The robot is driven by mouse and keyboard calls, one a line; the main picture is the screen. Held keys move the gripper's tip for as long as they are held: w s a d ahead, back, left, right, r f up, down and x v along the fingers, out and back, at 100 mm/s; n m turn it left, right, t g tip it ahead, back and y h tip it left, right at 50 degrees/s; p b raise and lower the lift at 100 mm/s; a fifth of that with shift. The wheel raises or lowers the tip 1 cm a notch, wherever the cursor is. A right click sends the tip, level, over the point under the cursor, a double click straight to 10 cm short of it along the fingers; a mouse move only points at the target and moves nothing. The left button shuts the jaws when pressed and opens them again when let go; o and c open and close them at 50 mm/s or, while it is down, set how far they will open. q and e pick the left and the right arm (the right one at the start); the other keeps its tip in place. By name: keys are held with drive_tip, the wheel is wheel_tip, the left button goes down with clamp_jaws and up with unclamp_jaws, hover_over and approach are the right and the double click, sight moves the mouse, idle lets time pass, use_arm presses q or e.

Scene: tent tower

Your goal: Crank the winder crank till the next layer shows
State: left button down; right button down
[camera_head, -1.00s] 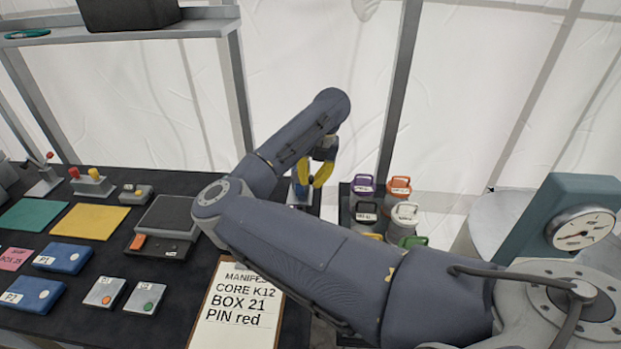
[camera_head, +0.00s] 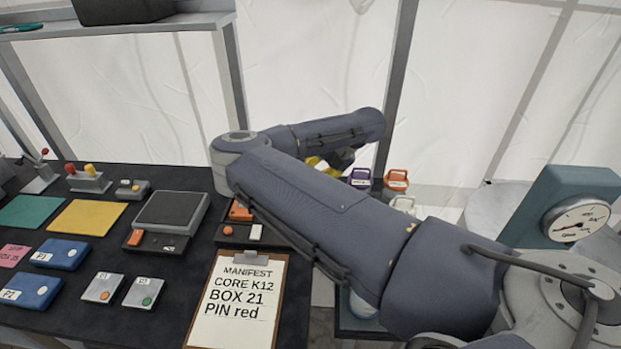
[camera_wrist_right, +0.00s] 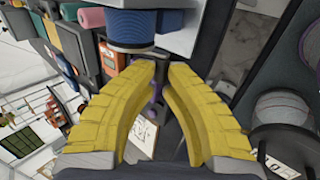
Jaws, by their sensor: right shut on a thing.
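In the right wrist view my right gripper (camera_wrist_right: 168,68) has its yellow fingertips shut on a slim dark upright part with purple bits (camera_wrist_right: 157,95), which looks like the winder crank's handle. Just beyond the fingertips is a blue drum (camera_wrist_right: 140,28) with a metal rim. I cannot tell from here which layer shows on it. In the head view my right arm hides the winder, and only a bit of the gripper's yellow fingers (camera_head: 318,163) shows behind the forearm. My left gripper is in neither view.
A clipboard reading CORE K12, BOX 21, PIN red (camera_head: 238,302) lies at the bench front. A box with an orange switch (camera_head: 240,213) and a dark-topped scale (camera_head: 170,211) are behind it. Lidded jars (camera_head: 396,180) stand right of the bench; a dial gauge (camera_head: 577,220) is far right.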

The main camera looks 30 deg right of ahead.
drive_tip(key=shift+a, duration=0.1)
drive_tip(key=c, duration=1.4)
unclamp_jaws()
drive_tip(key=shift+o, duration=0.2)
drive_tip(key=v, duration=1.2)
drive_tip(key=shift+f, duration=0.1)
